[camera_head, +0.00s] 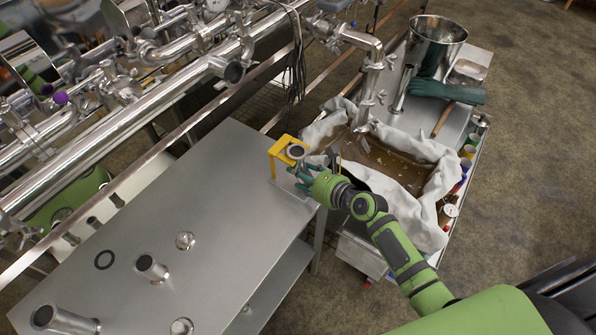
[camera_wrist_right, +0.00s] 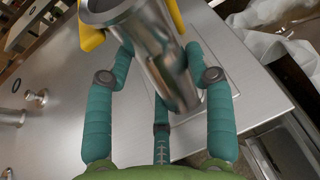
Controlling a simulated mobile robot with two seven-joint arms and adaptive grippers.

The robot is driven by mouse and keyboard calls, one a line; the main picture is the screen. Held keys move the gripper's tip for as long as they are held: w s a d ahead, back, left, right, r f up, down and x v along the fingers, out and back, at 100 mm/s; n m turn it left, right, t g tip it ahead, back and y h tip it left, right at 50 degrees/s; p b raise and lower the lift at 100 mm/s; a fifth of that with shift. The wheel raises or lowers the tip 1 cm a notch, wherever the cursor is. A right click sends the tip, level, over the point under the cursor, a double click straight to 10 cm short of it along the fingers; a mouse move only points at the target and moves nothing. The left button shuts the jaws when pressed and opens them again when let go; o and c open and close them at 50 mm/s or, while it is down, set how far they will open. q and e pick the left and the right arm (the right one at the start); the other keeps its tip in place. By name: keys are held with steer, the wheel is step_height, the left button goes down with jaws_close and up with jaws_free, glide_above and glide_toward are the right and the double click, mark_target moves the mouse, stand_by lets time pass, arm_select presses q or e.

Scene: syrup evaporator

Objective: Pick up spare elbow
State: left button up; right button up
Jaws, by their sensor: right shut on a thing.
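The spare elbow (camera_head: 296,151) is a shiny metal pipe piece with a round open end, at the yellow stand (camera_head: 278,152) on the right end of the steel table. My right gripper (camera_head: 303,173) is shut on it. In the right wrist view, the teal fingers (camera_wrist_right: 160,55) close around the metal pipe (camera_wrist_right: 150,38), whose open end faces up at the top. Yellow parts of the stand show on both sides of that end. I cannot tell whether the elbow still touches the stand. My left gripper is not in view.
The steel table (camera_head: 215,215) also holds a black ring (camera_head: 104,260) and several metal fittings, such as a short pipe (camera_head: 151,267). Right of it stands a cart with a cloth-lined pan (camera_head: 385,160), a teal glove (camera_head: 445,91) and a steel bucket (camera_head: 436,42). Pipework runs along the upper left.

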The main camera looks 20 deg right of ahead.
steer(key=s+d+b, duration=0.2)
steer(key=s+d, duration=0.2)
steer(key=s, duration=0.3)
steer(key=s+d+b, duration=0.2)
steer(key=s+d, duration=0.1)
steer(key=s, duration=0.5)
steer(key=a+r+n+g+y+b, duration=0.1)
steer(key=a+r+n+g+y, duration=0.15)
steer(key=r, duration=0.55)
steer(key=a+r+n+g+y, duration=0.2)
steer(key=a+r+n, duration=0.1)
steer(key=r, duration=0.4)
steer(key=d+f+m+t+h, duration=0.2)
steer(key=f, duration=0.5)
steer(key=d+f+m+t+h+p, duration=0.1)
steer(key=d+f+m+t+h, duration=0.1)
steer(key=f, duration=0.6)
steer(key=shift+w+d+m, duration=0.2)
steer(key=shift+d+m, duration=0.55)
steer(key=shift+d, duration=0.1)
steer(key=shift+r+t+h, duration=0.1)
steer(key=shift+t+h, duration=0.15)
